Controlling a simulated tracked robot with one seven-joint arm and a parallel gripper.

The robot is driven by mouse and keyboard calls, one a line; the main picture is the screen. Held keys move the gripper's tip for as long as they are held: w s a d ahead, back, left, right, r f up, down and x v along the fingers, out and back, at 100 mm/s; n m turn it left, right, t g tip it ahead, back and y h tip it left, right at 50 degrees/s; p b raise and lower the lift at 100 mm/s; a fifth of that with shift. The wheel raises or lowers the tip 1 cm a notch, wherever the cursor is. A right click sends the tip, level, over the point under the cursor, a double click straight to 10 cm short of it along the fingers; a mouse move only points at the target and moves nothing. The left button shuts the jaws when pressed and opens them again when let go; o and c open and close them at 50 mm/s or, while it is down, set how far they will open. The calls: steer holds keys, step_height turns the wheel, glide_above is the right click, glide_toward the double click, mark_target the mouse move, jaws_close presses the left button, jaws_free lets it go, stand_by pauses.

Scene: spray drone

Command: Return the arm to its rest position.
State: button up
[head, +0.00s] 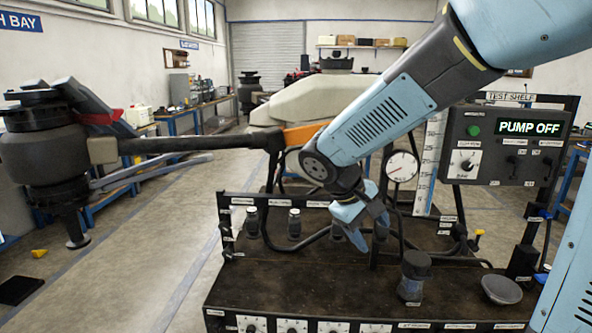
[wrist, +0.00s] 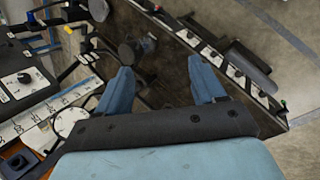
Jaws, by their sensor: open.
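My gripper (head: 368,234) hangs over the dark test bench (head: 300,268) in the head view, its fingers pointing down and apart. The arm reaches in from the upper right and is bent at the elbow. In the wrist view the two blue fingers (wrist: 160,72) stand spread with nothing between them, and the bench top shows beyond. A dark capped cylinder (head: 413,276) stands on the bench to the right of the gripper, apart from it.
A round dish (head: 501,289) sits at the bench's right. A pressure gauge (head: 402,166), a white scale (head: 430,160) and a control panel (head: 512,145) reading PUMP OFF rise behind. The drone's boom (head: 200,143) and motor (head: 45,160) extend left. Floor at left is mostly clear.

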steer(key=s+d+r+m+t+y, duration=0.2)
steer(key=s+d+r+m+y, duration=0.1)
steer(key=s, duration=0.3)
steer(key=s+d+r+m+t+y, duration=0.2)
steer(key=s+d+r+m+y, duration=0.1)
steer(key=s, duration=0.4)
step_height(320, 180, up, 2)
steer(key=shift+s+d+r, duration=0.15)
steer(key=shift+d+r, duration=0.05)
steer(key=shift+d, duration=0.65)
steer(key=shift+c, duration=0.5)
